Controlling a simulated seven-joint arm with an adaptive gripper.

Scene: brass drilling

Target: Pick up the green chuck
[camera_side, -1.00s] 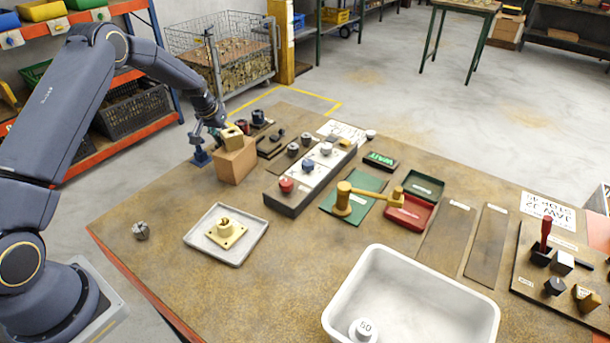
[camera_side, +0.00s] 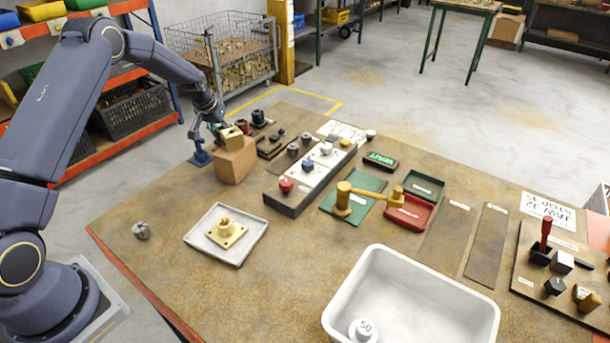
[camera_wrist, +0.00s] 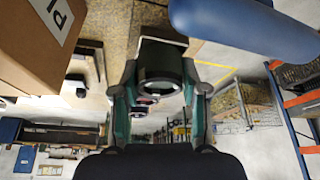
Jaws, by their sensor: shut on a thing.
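The green chuck (camera_wrist: 162,64) is a dark green, hollow ring-like piece in the wrist view, between the fingers of my gripper (camera_wrist: 160,95). The fingers are shut on its two sides. In the side view my gripper (camera_side: 219,128) is low behind the cardboard box at the back left of the bench. The box and my wrist hide the chuck there, so I cannot tell from that view whether it touches the bench.

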